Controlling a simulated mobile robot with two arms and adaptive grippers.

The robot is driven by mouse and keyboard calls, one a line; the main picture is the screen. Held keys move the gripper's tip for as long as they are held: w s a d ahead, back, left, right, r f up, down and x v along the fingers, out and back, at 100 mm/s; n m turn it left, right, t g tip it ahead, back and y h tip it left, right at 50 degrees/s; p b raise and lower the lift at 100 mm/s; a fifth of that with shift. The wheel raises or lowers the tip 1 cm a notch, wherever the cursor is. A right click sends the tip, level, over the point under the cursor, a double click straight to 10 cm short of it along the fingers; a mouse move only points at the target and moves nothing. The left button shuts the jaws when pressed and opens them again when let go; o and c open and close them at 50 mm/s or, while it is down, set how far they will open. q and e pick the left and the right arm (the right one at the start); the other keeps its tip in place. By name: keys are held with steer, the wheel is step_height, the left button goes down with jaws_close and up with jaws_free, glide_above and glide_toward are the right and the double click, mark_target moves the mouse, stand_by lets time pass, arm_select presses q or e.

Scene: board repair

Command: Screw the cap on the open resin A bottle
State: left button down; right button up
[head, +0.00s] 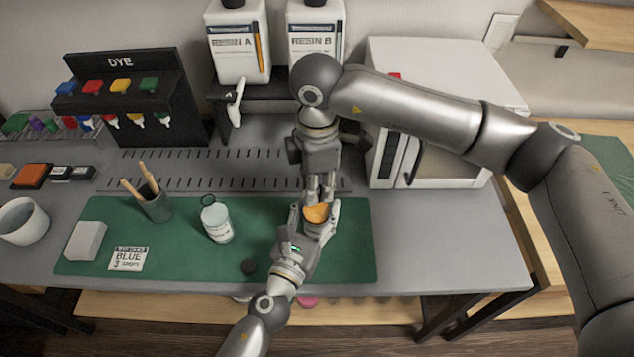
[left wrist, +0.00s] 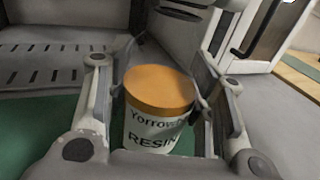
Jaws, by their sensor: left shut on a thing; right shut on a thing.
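A small white bottle (left wrist: 152,135) stands upright between the fingers of my left gripper (head: 314,222). Its label reads "RESIN"; the letter after that cannot be read. My left gripper is shut on the bottle's sides. An orange cap (head: 317,213) sits level on top of the bottle; it also shows in the left wrist view (left wrist: 159,88). My right gripper (head: 319,194) points down from above, its fingers shut on the cap at its far side. Whether the threads are engaged cannot be seen. The bottle's body is mostly hidden in the head view.
A jar (head: 217,222), a dark cup with sticks (head: 157,207), a grey block (head: 86,241) and a "BLUE" card (head: 128,258) lie left on the green mat (head: 350,262). Large resin jugs (head: 236,45) and a white cabinet (head: 440,70) stand behind.

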steer(key=m, duration=0.3)
steer(key=shift+s+a, duration=0.1)
steer(key=shift+a, duration=0.25)
steer(key=shift+d+m, duration=0.1)
steer(key=shift+m, duration=0.7)
steer(key=shift+d+m, duration=0.2)
steer(key=shift+m, duration=0.2)
steer(key=o, duration=0.6)
steer(key=shift+o, duration=0.2)
steer(key=shift+c, duration=0.2)
